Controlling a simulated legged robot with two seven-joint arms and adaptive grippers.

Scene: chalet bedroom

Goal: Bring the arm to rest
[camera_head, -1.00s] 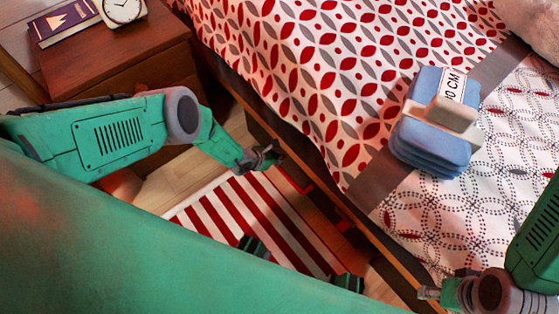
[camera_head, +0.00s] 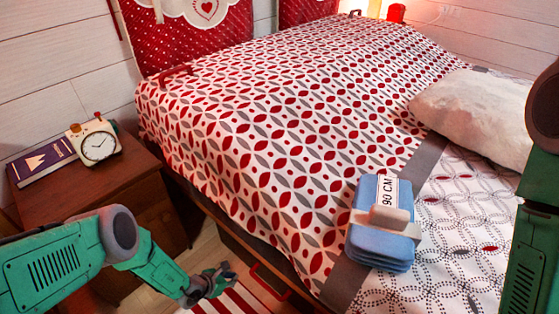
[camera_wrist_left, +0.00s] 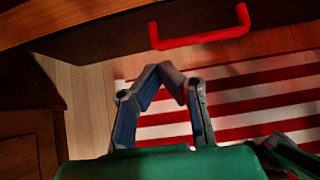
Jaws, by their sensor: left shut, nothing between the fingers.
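My left gripper (camera_head: 217,281) is at the lower middle of the head view, beside the bed and above the floor. In the left wrist view its fingers (camera_wrist_left: 166,72) meet at the tips, shut with nothing between them. My left arm (camera_head: 70,255) comes in from the lower left, bent at the elbow. My right arm (camera_head: 530,225) shows at the right edge of the head view; its gripper is not in view.
The bed (camera_head: 290,130) carries a blue folded bundle (camera_head: 380,243) marked 90 CM and a pillow (camera_head: 475,112). A nightstand (camera_head: 135,190) holds a clock (camera_head: 98,147) and a purple book (camera_head: 42,163). A red drawer handle (camera_wrist_left: 205,37) and striped rug (camera_wrist_left: 255,105) are near my left gripper.

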